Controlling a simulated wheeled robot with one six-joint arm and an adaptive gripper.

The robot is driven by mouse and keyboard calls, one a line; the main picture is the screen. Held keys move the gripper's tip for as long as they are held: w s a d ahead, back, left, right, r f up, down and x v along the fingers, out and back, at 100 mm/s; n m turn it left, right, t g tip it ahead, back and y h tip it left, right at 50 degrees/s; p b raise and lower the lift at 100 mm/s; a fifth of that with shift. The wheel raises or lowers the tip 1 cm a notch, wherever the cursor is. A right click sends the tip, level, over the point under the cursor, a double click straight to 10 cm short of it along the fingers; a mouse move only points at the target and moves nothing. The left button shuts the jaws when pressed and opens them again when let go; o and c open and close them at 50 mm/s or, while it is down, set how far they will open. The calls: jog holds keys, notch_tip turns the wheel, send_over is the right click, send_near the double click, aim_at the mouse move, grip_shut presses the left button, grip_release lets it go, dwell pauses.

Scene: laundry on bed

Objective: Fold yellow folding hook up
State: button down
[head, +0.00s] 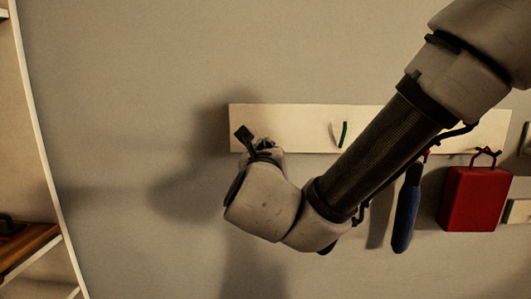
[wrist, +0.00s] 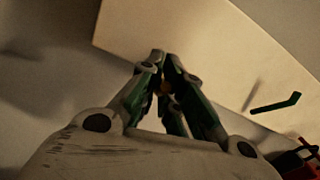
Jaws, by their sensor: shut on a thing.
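The yellow folding hook (wrist: 165,88) shows only as a small dull yellow patch between my fingers in the wrist view; its shape and angle are mostly hidden. My gripper (wrist: 166,66) is closed around it, in front of the pale hook board (wrist: 125,30). In the head view my wrist covers most of the gripper, at the left end of the board (head: 280,115), and the yellow hook cannot be made out there.
A green hook (head: 344,134) sticks out of the board right of my gripper; it also shows in the wrist view (wrist: 277,104). Farther right hang a blue long object (head: 407,208) and a red bag-like object (head: 476,198). Shelves (head: 30,240) stand at the far left. The wall between is clear.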

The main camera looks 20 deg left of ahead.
jog(key=shift+s+a, duration=0.1)
jog(key=r+g, duration=0.1)
jog(key=g, duration=0.3)
jog(key=shift+a+r+h, duration=0.1)
jog(key=shift+r+h, duration=0.3)
jog(key=shift+w+a+r+g+h, duration=0.15)
jog(key=shift+w+r+g, duration=0.1)
jog(key=shift+g, duration=0.55)
jog(key=shift+w+d+r+g+h, duration=0.1)
jog(key=shift+w+r+g+h, duration=0.15)
jog(key=shift+g, duration=0.55)
jog(key=shift+w+a+r+g+h, duration=0.1)
jog(key=shift+w+r+g, duration=0.15)
jog(key=shift+g, duration=0.55)
jog(key=c, duration=1.6)
grip_release()
jog(key=shift+o, duration=0.2)
jog(key=v, duration=1.2)
jog(key=shift+r, duration=0.15)
